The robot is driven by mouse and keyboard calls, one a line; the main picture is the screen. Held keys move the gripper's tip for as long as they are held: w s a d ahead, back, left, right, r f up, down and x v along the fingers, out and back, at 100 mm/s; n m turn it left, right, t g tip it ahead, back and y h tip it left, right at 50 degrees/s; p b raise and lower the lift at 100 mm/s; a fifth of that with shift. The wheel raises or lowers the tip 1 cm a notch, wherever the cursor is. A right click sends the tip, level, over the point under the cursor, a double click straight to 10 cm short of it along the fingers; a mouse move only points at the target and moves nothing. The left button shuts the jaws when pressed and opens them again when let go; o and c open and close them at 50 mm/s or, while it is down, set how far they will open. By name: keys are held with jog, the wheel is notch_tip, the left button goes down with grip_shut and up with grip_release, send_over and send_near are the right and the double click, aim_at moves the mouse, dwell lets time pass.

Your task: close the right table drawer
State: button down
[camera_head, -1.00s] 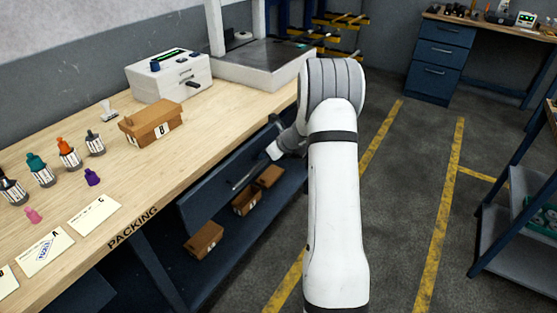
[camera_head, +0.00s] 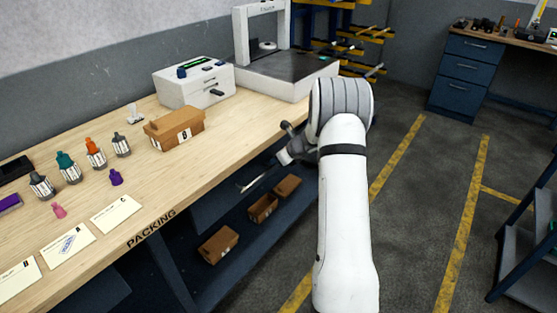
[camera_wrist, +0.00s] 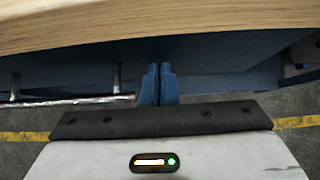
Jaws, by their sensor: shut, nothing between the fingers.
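The right table drawer has a dark blue front (camera_head: 215,204) under the packing table's edge, with a long silver bar handle (camera_head: 258,180). In the head view its front sits close beneath the tabletop; any remaining gap is hard to judge. My gripper (camera_head: 279,160) is at the drawer front, near the handle's far end. In the wrist view my gripper (camera_wrist: 159,70) has its blue fingers shut together with nothing between them. They point at the blue drawer front (camera_wrist: 215,85), and the handle (camera_wrist: 70,101) lies to their left. Whether the fingertips touch the front is unclear.
The wooden tabletop (camera_head: 130,180) overhangs the drawer. Brown boxes (camera_head: 263,208) stand on a lower shelf below it. Bottles, cards, a brown bin (camera_head: 175,128) and a white device (camera_head: 194,84) stand on top. Floor is open to the right, with a cart (camera_head: 530,240) at the edge.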

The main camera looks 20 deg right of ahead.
jog(key=s+d+f+v, duration=0.1)
jog(key=s+f+v, duration=0.1)
jog(key=v, duration=1.1)
jog(key=s+a+r+n+g+p, duration=0.1)
jog(key=s+a+r+n+g, duration=0.1)
jog(key=s+a+r+n, duration=0.5)
jog(key=s+a+r+n+g+p, duration=0.15)
jog(key=s+a+r+n, duration=0.25)
jog(key=s+a+n, duration=0.4)
jog(key=s+a+r+n+h, duration=0.1)
jog(key=s+a+n+h, duration=0.1)
jog(key=s+n, duration=0.5)
jog(key=s+a+r+n+g+h+p, duration=0.1)
jog(key=s+a+r+n+h, duration=0.1)
jog(key=s+n, duration=0.5)
jog(key=s+a, duration=0.1)
jog(key=s, duration=0.2)
jog(key=shift+s+a+r+n+h, duration=0.2)
jog(key=shift+s+r+n+h, duration=0.1)
jog(key=shift+s+n+h, duration=0.1)
jog(key=shift+g, duration=0.25)
